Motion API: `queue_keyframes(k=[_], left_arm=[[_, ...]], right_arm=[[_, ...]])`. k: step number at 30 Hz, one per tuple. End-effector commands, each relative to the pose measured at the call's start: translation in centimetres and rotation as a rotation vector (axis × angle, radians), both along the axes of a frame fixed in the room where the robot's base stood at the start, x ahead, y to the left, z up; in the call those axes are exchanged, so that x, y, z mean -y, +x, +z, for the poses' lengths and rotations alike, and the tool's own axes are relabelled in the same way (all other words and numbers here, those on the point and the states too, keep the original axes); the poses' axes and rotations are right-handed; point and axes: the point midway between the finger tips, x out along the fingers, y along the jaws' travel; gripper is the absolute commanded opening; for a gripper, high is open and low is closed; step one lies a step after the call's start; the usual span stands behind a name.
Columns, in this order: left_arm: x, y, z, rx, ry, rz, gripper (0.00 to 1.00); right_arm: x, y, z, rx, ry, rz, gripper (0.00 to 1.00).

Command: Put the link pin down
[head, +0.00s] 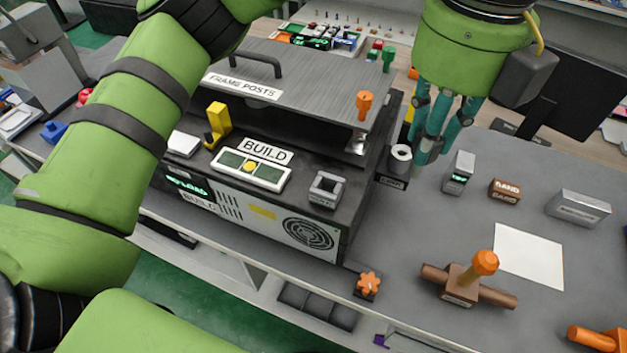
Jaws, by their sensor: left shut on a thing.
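My left gripper (430,150) hangs down from the top right of the head view, its teal fingers close together. It is shut on the link pin, which the fingers hide almost wholly, so its shape and tilt cannot be told. The fingertips are just right of a dark cylinder with a pale ring top (400,158) at the right side of the build machine (325,222). I cannot tell whether the pin touches anything. My right gripper is not in view.
A white sheet (528,255) lies flat on the grey table (420,215). Near it stand a grey block with a green display (459,172), a brown block (505,191), a silver block (578,207) and a brown fixture with an orange knob (461,284).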

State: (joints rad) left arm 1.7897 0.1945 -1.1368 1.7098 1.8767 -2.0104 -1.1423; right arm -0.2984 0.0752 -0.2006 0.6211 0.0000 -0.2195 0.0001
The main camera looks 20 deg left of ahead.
Motion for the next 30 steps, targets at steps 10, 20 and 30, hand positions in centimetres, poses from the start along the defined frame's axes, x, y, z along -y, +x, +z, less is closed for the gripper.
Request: queue_keyframes(k=[10,20,30], left_arm=[[-6.6,0.8,-4.0,-0.004,-0.001,-0.003,0.00],[-11.3,1.5,-6.9,-0.001,-0.001,-0.007,0.00],[-11.5,1.5,-10.7,-0.001,0.000,-0.008,0.00]], right_arm=[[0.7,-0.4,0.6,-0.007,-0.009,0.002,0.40],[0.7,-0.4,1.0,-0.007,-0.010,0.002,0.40],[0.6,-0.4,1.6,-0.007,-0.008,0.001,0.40]])
